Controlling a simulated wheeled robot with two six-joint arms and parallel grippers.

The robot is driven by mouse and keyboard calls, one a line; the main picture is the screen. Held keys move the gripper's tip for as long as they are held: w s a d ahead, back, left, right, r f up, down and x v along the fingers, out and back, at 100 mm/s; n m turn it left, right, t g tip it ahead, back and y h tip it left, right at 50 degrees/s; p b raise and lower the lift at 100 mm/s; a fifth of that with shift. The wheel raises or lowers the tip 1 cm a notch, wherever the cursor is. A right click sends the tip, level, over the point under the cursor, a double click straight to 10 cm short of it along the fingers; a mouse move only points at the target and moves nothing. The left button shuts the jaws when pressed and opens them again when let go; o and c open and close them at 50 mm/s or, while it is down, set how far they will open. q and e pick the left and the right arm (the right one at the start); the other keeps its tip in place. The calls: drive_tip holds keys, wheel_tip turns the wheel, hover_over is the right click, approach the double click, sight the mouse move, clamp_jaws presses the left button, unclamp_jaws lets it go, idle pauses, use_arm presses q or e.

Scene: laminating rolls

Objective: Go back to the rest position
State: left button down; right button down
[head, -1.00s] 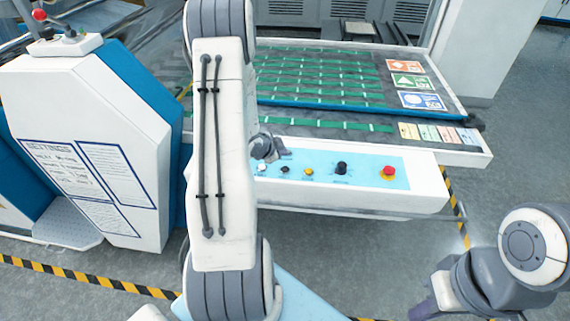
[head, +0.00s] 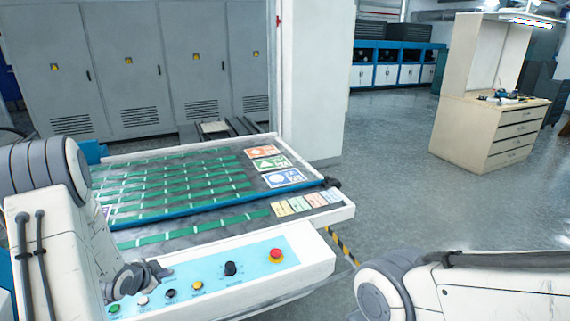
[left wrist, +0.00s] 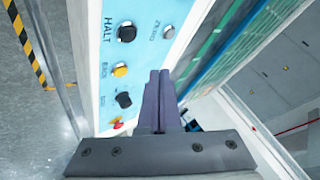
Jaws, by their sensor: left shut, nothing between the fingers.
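My left arm comes in at the left of the head view. Its gripper (head: 155,271) shows small and partly hidden by the arm, beside the left part of the machine's light-blue control panel (head: 205,272). In the left wrist view the two purple fingers (left wrist: 160,78) are pressed together with nothing between them, and the panel (left wrist: 112,68) with black knobs and a yellow button lies just to their left. I cannot tell whether the fingers touch the panel. My right arm shows at the lower right of the head view; its gripper is out of the picture.
The machine bed (head: 245,225) carries green strips, a blue bar (head: 220,207) and coloured cards. A red button (head: 276,254) stands at the panel's right end. Grey cabinets (head: 130,70) and a white pillar (head: 312,80) stand behind. A drawer bench (head: 490,130) is far right, with open floor before it.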

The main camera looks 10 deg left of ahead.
use_arm(q)
drive_tip(key=w+d+r+g, duration=0.2)
drive_tip(key=d+r, duration=0.3)
drive_tip(key=d, duration=0.7)
drive_tip(key=s+d+r+g, duration=0.1)
drive_tip(key=s+d+r, duration=0.2)
drive_tip(key=d, duration=0.4)
drive_tip(key=s+d+r+g, duration=0.1)
drive_tip(key=s+d+r, duration=0.25)
drive_tip(key=d, duration=0.35)
drive_tip(key=s+d+r+g, duration=0.1)
drive_tip(key=s+d, duration=0.3)
drive_tip(key=s, duration=0.3)
drive_tip(key=s+d+r+g+h, duration=0.1)
drive_tip(key=s+d+g, duration=0.1)
drive_tip(key=s, duration=0.5)
drive_tip(key=s+d+r+g+h, duration=0.1)
drive_tip(key=s+d+r+g, duration=0.1)
drive_tip(key=s+d, duration=0.3)
drive_tip(key=s, duration=0.3)
drive_tip(key=shift+d, duration=0.35)
